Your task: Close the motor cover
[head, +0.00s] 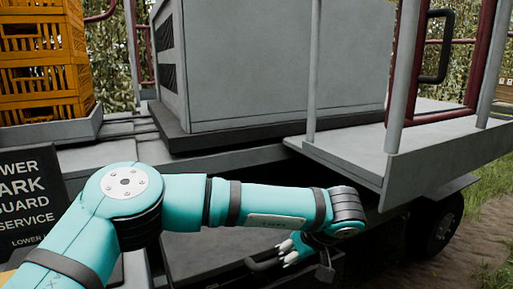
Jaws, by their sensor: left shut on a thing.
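A flat grey panel (195,255), which looks like the motor cover, shows below the deck, behind and under my left arm. A dark bar handle (262,265) is at its right part. My left gripper (285,250), with pale fingers, is shut on this handle. The wrist and forearm hide much of the panel, and its lower edge runs out of the picture. How far the cover stands open cannot be told. My right gripper is not in view.
A large grey box (275,65) stands on the deck above. A grey side platform (430,150) with posts juts out at right, close above my left wrist. Orange crates (45,60) and a black warning sign (30,200) are at left. A wheel (440,225) shows at right.

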